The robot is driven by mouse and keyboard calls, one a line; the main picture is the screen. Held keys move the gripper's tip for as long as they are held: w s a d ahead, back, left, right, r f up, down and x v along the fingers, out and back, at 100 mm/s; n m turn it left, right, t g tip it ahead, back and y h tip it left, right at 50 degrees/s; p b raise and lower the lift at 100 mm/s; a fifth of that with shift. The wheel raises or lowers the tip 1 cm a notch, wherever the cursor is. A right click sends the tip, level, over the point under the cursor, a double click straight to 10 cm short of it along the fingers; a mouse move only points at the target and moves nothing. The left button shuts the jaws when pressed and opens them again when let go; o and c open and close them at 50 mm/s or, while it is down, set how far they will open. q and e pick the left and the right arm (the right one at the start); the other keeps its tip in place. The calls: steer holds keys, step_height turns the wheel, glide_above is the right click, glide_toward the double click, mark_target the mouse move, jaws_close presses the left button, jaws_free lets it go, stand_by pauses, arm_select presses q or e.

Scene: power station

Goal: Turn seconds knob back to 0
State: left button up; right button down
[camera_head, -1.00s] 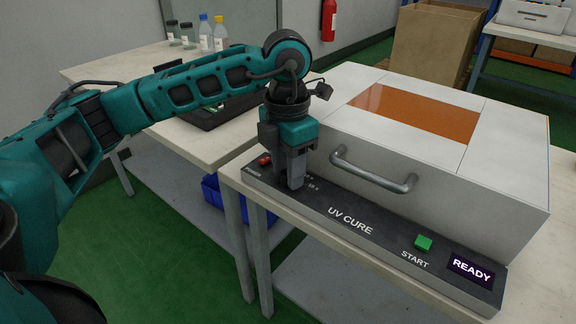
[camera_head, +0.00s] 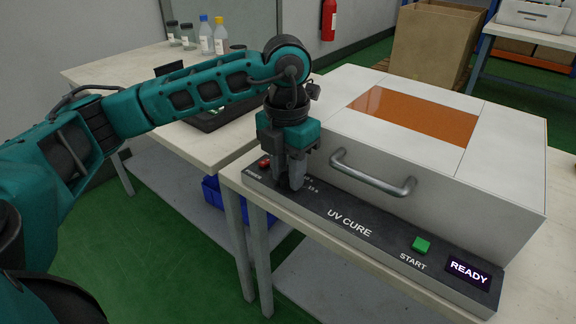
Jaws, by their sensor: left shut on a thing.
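The UV cure box (camera_head: 470,185) is white with an orange window and a dark front panel (camera_head: 375,250). My left gripper (camera_head: 290,184) points down at the panel's left end, shut around the seconds knob, which its fingers hide. Dial marks, one reading like 15 s, show just right of the fingers. A small red button or lamp (camera_head: 264,163) is left of the gripper. The green START button (camera_head: 421,245) and a display (camera_head: 468,273) reading READY are at the panel's right. My right gripper is not in view.
A curved metal handle (camera_head: 372,178) sticks out of the box front, right of my gripper. A second table (camera_head: 150,75) at the left carries a black tray (camera_head: 205,122) and several bottles (camera_head: 204,35). A cardboard box (camera_head: 430,45) stands behind.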

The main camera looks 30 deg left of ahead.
mark_target(287, 176)
arm_select(q)
steer(key=n+p, duration=0.1)
steer(key=n, duration=0.2)
steer(key=shift+r, duration=0.1)
steer(key=shift+n, duration=0.9)
steer(key=o, duration=1.1)
steer(key=shift+c, duration=0.2)
step_height(287, 176, up, 13)
steer(key=p, duration=0.3)
steer(key=shift+p, duration=0.35)
